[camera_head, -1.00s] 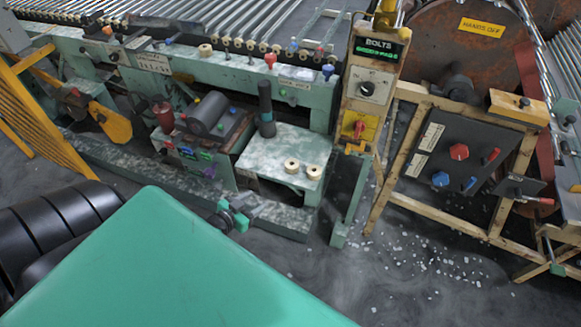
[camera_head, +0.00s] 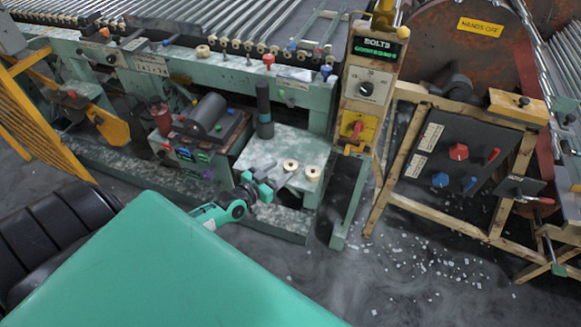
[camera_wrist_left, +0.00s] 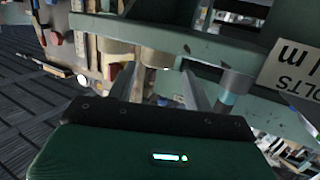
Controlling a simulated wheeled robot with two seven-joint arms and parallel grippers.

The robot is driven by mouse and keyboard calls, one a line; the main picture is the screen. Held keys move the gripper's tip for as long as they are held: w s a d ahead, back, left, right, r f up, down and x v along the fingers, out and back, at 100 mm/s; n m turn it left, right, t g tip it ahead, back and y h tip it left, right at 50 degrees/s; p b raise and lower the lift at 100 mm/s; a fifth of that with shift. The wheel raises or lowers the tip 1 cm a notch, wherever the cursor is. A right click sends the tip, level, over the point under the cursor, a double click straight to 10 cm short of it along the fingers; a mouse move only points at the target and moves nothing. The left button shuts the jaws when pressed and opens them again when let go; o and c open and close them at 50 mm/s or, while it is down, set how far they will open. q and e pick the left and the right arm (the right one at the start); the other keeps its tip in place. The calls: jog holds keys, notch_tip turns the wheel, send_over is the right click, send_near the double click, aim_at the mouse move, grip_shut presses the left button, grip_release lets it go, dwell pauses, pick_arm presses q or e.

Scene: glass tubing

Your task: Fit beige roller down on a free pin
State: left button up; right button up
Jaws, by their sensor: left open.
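Two beige rollers stand on the small pale-green table (camera_head: 262,150) in the head view, a left one (camera_head: 291,165) and a right one (camera_head: 313,173). My left gripper (camera_head: 270,180) is open and empty at the table's front edge, just left of and in front of the rollers. In the left wrist view its two fingers (camera_wrist_left: 168,85) stand apart, with a beige cylinder (camera_wrist_left: 157,58) ahead of them that looks like a roller. Several beige rollers (camera_head: 237,43) sit along the machine's rail, and another roller (camera_head: 203,51) stands on the ledge. Which pins are bare is too small to tell. My right gripper is not in view.
A dark upright cylinder (camera_head: 264,105) stands at the table's back left. A grey motor-like drum (camera_head: 208,115) is further left. The yellowish control post (camera_head: 367,90) rises to the right. White bits (camera_head: 430,265) litter the floor.

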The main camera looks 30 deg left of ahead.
aim_at(288, 167)
pick_arm(q)
jog(key=shift+x, duration=2.7)
jog(key=shift+d, duration=0.15)
jog(key=c, duration=0.7)
